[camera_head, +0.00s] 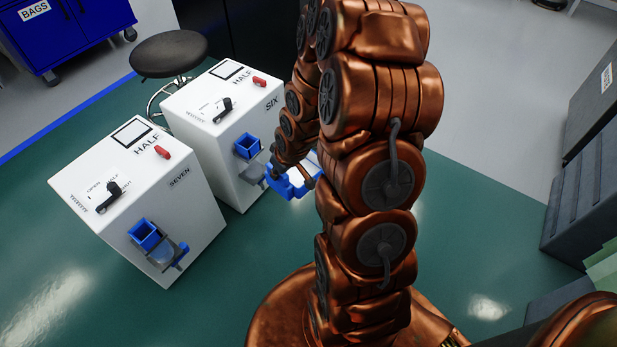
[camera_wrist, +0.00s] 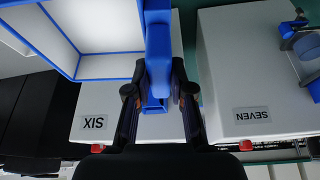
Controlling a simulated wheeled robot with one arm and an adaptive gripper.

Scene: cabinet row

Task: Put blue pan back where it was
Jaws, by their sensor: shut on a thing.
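The blue pan (camera_head: 297,185) has a pale inside and is held off the floor in front of the white cabinet marked SIX (camera_head: 246,181). In the wrist view, the pan's blue rim and pale inside fill the upper left (camera_wrist: 95,66). Its thick blue handle (camera_wrist: 158,45) runs down between the fingers. My gripper (camera_wrist: 157,92) is shut on this handle. In the head view, my gripper (camera_head: 296,172) is small and partly hides the pan.
A white cabinet marked SEVEN (camera_head: 186,205) stands left of SIX, with its own blue funnel (camera_head: 145,234) and clear part. Both have black knobs and red switches on top. A stool (camera_head: 168,53) stands behind. The green floor to the right of my arm is clear.

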